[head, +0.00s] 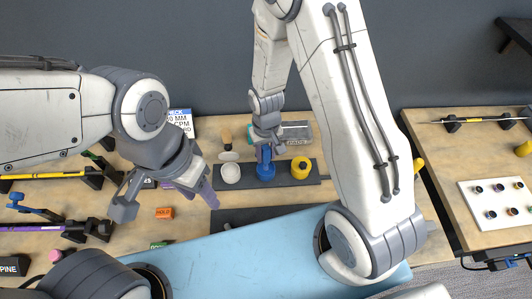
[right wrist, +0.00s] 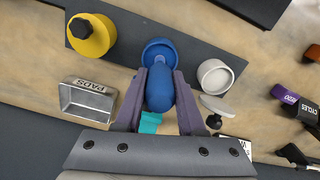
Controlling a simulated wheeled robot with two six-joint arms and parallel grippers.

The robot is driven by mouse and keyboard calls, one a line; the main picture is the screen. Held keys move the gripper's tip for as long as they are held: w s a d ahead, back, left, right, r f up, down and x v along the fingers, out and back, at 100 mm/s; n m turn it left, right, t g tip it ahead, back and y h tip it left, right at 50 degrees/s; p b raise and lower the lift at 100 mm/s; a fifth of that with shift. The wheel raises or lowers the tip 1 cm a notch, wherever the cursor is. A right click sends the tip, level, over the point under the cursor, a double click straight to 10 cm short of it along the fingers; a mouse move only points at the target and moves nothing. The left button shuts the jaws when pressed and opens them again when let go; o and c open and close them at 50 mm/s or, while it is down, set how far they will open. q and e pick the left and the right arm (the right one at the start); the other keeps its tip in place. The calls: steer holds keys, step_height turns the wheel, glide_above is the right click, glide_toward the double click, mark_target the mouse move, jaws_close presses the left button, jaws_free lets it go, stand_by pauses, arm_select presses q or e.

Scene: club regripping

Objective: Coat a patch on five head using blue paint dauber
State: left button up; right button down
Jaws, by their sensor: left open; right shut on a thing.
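My right gripper (head: 266,150) is shut on a blue, rounded dauber (right wrist: 160,90), which sits between its fingers in the right wrist view. A blue pot (head: 265,172) is directly below this gripper; it also shows in the right wrist view (right wrist: 159,47) just beyond the dauber. I cannot tell whether the dauber touches the pot. My left gripper (head: 165,203) is open and empty above the left part of the bench. Club shafts lie in black rests at the left, one yellow (head: 48,176) and one purple (head: 35,228). I cannot tell which head is the five.
A yellow pot (head: 301,167) and a white pot (head: 230,172) flank the blue one on a dark strip. A metal pads tin (right wrist: 86,100) stands nearby. An orange block (head: 164,212) lies near my left gripper. Another bench (head: 465,160) at right holds a shaft and a white pegged board (head: 497,203).

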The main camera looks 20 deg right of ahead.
stand_by(0.5)
steer(key=shift+r+p, duration=2.95)
steer(key=shift+r, duration=0.55)
